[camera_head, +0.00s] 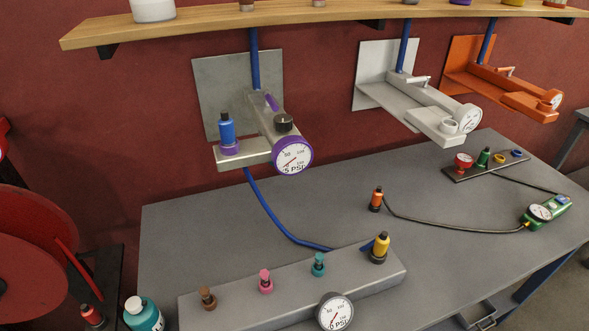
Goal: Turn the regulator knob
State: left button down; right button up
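A regulator with a purple-rimmed round gauge (293,156) hangs on a grey wall plate at the left. A black knob (284,121) sits on its body just above the gauge. A blue bottle-shaped fitting (226,129) stands on its left block. A white regulator (436,122) and an orange regulator (530,103) hang further right, each with a round gauge. I cannot tell from the picture which knob the task means. Neither of my grippers shows in the head view.
A grey workbench (300,212) holds a grey manifold block (235,318) with several coloured fittings and a gauge. A small rack (470,176) and a green gauge device (545,212) are at the right. A wooden shelf (205,22) overhangs the regulators. A red reel (40,260) stands left.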

aim_at(282, 123)
jog(key=k+l+u, duration=0.1)
jog(key=l+u, duration=0.2)
jog(key=u, duration=0.15)
jog(key=k+l+u, duration=0.15)
jog(key=l+u, duration=0.15)
jog(key=u, duration=0.15)
jog(key=k+l+u, duration=0.15)
jog(key=u, duration=0.3)
jog(key=k+l, duration=0.05)
jog(key=l, duration=0.05)
